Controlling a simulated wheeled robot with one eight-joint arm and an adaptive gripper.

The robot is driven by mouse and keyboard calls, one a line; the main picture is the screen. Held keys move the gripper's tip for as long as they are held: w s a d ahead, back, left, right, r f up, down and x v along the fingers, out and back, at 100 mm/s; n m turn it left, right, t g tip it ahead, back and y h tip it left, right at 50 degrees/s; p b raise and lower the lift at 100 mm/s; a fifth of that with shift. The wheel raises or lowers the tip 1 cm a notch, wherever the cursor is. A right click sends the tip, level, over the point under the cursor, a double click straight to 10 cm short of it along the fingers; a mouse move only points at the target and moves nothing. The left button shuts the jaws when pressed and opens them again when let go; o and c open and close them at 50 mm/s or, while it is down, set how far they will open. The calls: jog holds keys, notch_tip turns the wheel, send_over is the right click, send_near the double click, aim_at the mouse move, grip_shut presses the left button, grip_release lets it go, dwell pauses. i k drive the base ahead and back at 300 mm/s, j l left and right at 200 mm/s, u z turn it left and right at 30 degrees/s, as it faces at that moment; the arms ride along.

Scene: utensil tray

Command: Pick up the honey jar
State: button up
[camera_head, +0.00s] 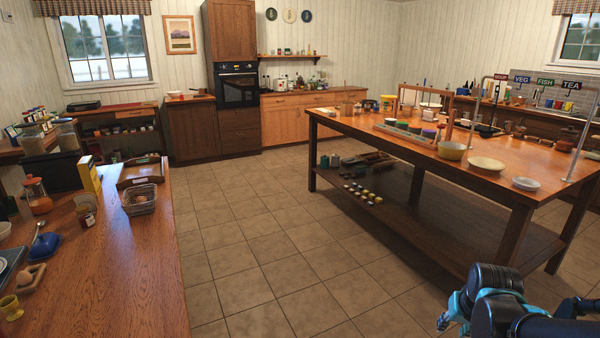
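A small jar (86,217) with amber-brown contents and a pale label stands on the left wooden counter, near its back part. It looks like the honey jar, but its label is too small to read. My arm shows at the bottom right, black and teal, over the floor and far from the small jar.
A yellow box (89,175), a wire basket (142,200), a wooden tray (158,171) and a blue dish (45,246) share the left counter (120,285). A long wooden table (395,132) with bowls stands at right. The tiled floor (260,230) between them is clear.

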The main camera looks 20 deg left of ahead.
aim_at(41, 125)
jog(key=i+j+u, duration=0.2)
jog(key=i+u, duration=0.15)
jog(key=i, duration=0.3)
jog(key=i+u, duration=0.4)
jog(key=i, duration=0.25)
jog(key=i+l+u, duration=0.15)
jog(key=i+u, duration=0.2)
jog(key=i, duration=0.35)
jog(key=i+l+u, duration=0.15)
jog(key=i+u, duration=0.25)
jog(key=i, duration=3.45)
jog(key=i+u, duration=0.1)
jog(key=i, duration=0.75)
jog(key=i+l+u, duration=0.1)
jog(key=i, duration=0.7)
jog(key=i+u, duration=0.3)
jog(key=u, duration=0.15)
jog(key=i+l+u, duration=0.1)
jog(key=i+u, duration=0.2)
jog(key=u, duration=0.2)
jog(key=i+l+u, duration=0.2)
jog(key=u, duration=0.25)
jog(key=i+l+u, duration=0.1)
jog(key=i+u, duration=0.35)
jog(key=i+l+u, duration=0.15)
jog(key=u, duration=0.35)
jog(key=i+l+u, duration=0.3)
jog(key=u, duration=0.15)
